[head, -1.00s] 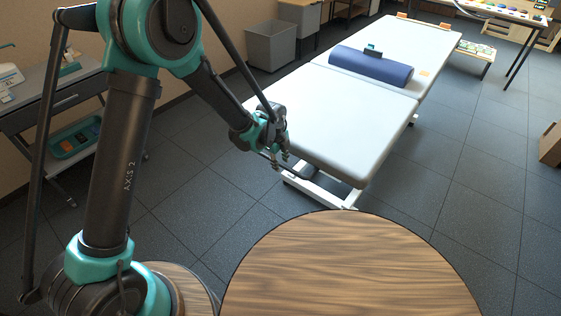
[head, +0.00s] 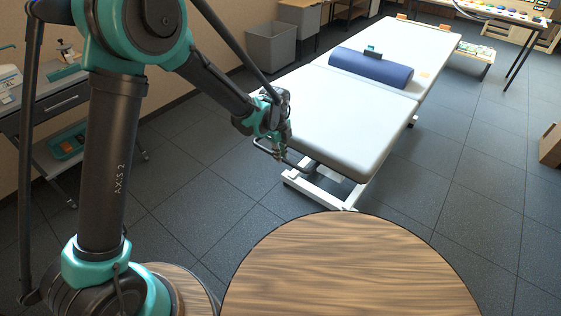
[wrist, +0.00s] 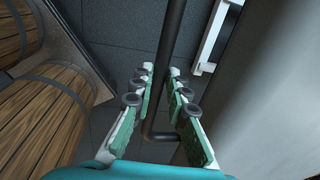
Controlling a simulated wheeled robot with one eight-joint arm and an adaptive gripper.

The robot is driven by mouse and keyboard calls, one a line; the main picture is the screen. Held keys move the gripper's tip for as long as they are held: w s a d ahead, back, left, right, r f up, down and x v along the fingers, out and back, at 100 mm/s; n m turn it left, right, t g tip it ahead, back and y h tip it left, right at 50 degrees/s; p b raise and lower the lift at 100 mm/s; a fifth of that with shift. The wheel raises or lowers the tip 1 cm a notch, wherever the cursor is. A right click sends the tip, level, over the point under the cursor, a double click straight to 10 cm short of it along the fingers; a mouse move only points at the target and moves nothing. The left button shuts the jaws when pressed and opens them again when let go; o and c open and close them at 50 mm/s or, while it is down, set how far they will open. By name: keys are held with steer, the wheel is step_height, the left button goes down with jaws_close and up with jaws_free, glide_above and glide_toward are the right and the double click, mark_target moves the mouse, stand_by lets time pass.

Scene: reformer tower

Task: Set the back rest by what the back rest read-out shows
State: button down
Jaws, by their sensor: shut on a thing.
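A treatment couch with a pale, padded top stands ahead in the head view. Its near section (head: 325,125) and its far section (head: 415,45) are split by a seam. A dark bent bar (head: 296,163) runs under the near end of the near section. My gripper (head: 279,152) is at that end, beside the left corner. In the wrist view my gripper (wrist: 158,88) is shut on the dark bar (wrist: 172,40), which passes between its finger pads. A small teal-and-dark device (head: 373,49) stands by the blue bolster; I cannot read any figure on it.
The blue bolster (head: 370,68) lies across the couch near the seam. A round wooden top (head: 350,270) is close in front. A grey bin (head: 271,48) and a grey cart (head: 60,100) stand left. Dark floor (head: 470,190) is clear to the right.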

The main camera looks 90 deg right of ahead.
step_height(320, 180, up, 12)
steer(key=d, duration=0.1)
steer(key=shift+s+r+y, duration=0.2)
steer(key=shift+s+y, duration=0.1)
steer(key=shift+s, duration=0.05)
steer(key=c, duration=1.5)
jaws_free()
steer(key=shift+d+f, duration=0.1)
steer(key=r, duration=1.2)
steer(key=shift+w+a, duration=0.2)
steer(key=shift+a, duration=0.2)
